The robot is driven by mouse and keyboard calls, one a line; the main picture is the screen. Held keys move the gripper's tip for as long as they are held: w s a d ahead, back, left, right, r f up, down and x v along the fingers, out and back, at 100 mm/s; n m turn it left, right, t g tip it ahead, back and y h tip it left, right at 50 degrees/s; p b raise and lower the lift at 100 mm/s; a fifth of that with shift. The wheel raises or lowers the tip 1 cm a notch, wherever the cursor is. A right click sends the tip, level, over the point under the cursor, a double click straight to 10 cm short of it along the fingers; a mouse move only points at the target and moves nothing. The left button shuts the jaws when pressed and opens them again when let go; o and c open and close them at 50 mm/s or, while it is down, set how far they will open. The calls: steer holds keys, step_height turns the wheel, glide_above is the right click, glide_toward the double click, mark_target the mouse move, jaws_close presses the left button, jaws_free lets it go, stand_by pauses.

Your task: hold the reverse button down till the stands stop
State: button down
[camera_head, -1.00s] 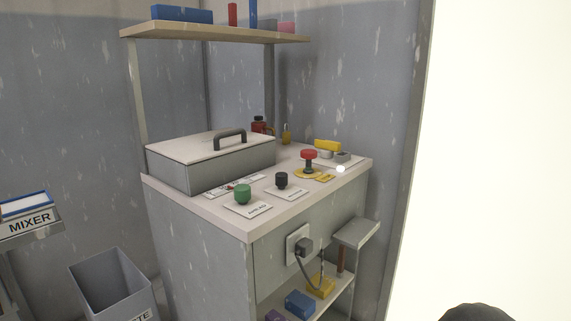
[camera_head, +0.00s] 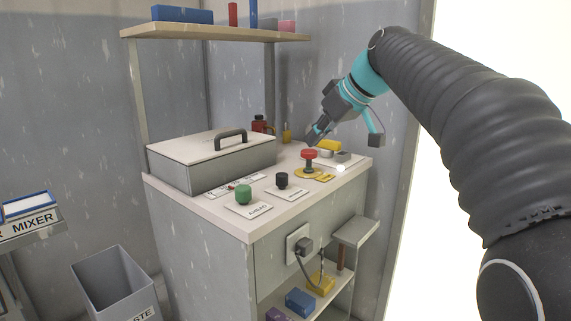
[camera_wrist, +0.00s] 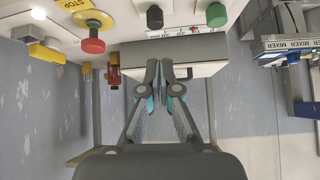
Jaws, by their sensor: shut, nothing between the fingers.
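A black button (camera_head: 282,180) stands on a small white label plate on the cabinet top, between a green button (camera_head: 243,194) labelled AHEAD and a red button (camera_head: 308,154) on a yellow plate. The black button's label is too small to read. In the wrist view the black button (camera_wrist: 155,17) is at the top, with the green button (camera_wrist: 216,14) to its right and the red STOP button (camera_wrist: 93,46) to its left. My gripper (camera_head: 313,138) is shut and empty, above and behind the red button, apart from all buttons. Its closed fingertips (camera_wrist: 166,66) show clearly. No turning stands are in view.
A grey lidded box (camera_head: 225,164) with a dark handle fills the cabinet top's left rear. A shelf (camera_head: 215,33) hangs above. A grey bin (camera_head: 115,282) is at lower left.

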steer(key=shift+w+a+r+n+y, duration=0.15)
steer(key=shift+w+a+r+n, duration=0.15)
steer(key=shift+w, duration=0.15)
steer(key=shift+w+a+r+n+y, duration=0.1)
steer(key=shift+w+a+r+n, duration=0.15)
steer(key=shift+w, duration=0.25)
steer(key=shift+w+a+r+n+y, duration=0.15)
steer(key=shift+w+a+r, duration=0.05)
steer(key=shift+w+r, duration=0.2)
steer(key=shift+f, duration=0.15)
glide_above(284, 175)
step_height(284, 175, down, 7)
steer(key=shift+s+r, duration=0.15)
step_height(284, 175, down, 3)
steer(key=shift+f+b, duration=0.1)
steer(key=shift+b, duration=0.5)
steer(key=shift+f, duration=0.5)
steer(key=shift+f, duration=0.1)
